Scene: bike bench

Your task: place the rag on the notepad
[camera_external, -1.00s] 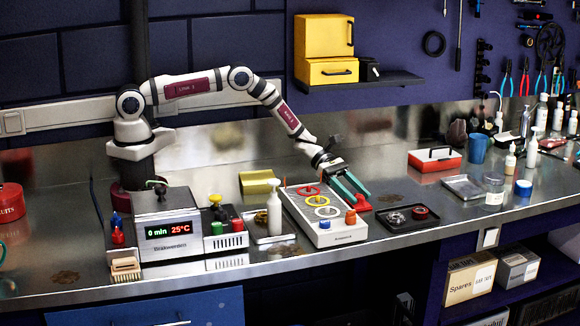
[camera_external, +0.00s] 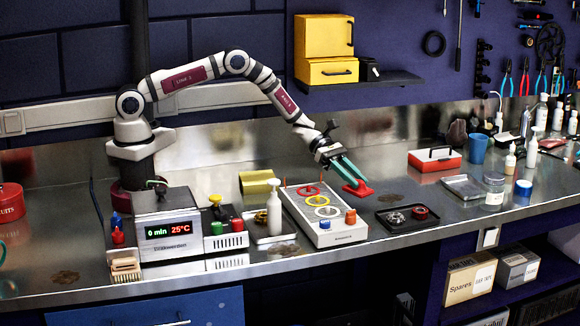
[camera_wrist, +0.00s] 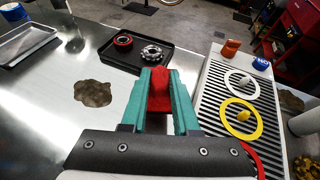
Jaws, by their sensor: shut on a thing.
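My gripper (camera_external: 352,174) is over the bench, right of the grey ribbed board. Its teal fingers are shut on a red piece, which I take for the rag (camera_external: 358,190). In the wrist view the rag (camera_wrist: 159,92) sits between the fingers of my gripper (camera_wrist: 160,95). Part of it is hidden by them. Whether it touches the bench, I cannot tell. An olive-yellow item (camera_external: 258,181) lies at the back, left of the board; it may be the notepad, but I cannot tell for sure.
The grey board (camera_external: 322,225) carries several coloured rings and knobs. A dark tray (camera_external: 390,225) with round parts lies right of it. A white pump bottle (camera_external: 274,210) stands on a tray left of the board. Brown stains mark the bench.

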